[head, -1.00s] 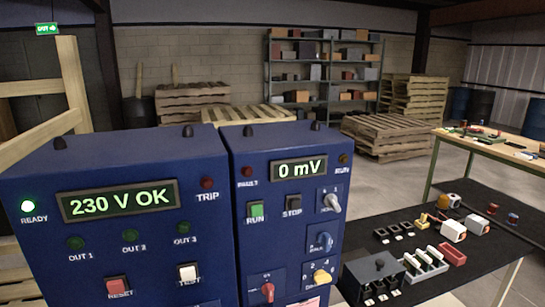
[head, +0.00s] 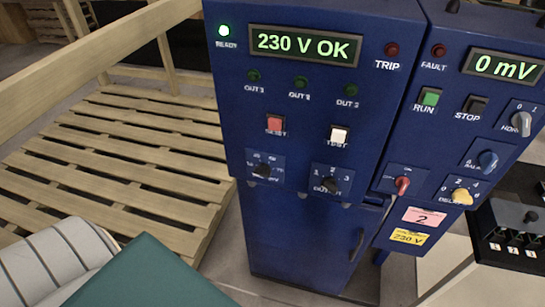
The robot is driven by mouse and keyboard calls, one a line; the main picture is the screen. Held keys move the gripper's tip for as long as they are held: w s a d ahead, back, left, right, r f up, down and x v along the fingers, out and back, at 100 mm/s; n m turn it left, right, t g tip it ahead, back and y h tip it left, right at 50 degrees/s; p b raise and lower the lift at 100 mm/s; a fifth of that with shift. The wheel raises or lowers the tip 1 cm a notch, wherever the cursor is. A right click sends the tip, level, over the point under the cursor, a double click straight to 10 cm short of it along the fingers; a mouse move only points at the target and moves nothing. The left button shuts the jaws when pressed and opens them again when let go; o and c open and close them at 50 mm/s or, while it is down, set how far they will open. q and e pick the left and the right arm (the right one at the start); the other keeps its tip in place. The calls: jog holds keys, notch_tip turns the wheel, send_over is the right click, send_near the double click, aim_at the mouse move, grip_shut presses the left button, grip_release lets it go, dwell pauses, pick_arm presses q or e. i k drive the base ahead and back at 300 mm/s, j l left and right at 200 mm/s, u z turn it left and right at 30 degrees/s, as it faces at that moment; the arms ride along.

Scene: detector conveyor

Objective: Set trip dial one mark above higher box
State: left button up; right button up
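The left blue cabinet (head: 232,100) has a lit display (head: 305,46) reading 230 V OK. On its lower front is a small black dial (head: 263,169) with a scale whose label looks like it ends in mV. I cannot read its setting or confirm that it is the trip dial. To its right is a black selector (head: 330,185) marked 1, 2, 3. The right blue cabinet (head: 450,110) has a display (head: 506,66) reading 0 mV. Boxes to compare cannot be identified in this view. Neither gripper is in view.
The right cabinet carries a grey knob (head: 521,123), a blue knob (head: 488,160), a yellow knob (head: 462,196) and a red switch (head: 402,185). A wooden pallet (head: 110,150) lies at the left. A teal object (head: 150,280) and a grey ribbed one (head: 45,270) fill the bottom left corner.

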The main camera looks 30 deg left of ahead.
aim_at(263, 169)
jog(key=u, duration=1.1)
jog(key=z, duration=1.55)
jog(key=i+l+z, duration=0.45)
jog(key=i+l, duration=0.7)
jog(key=l, duration=0.1)
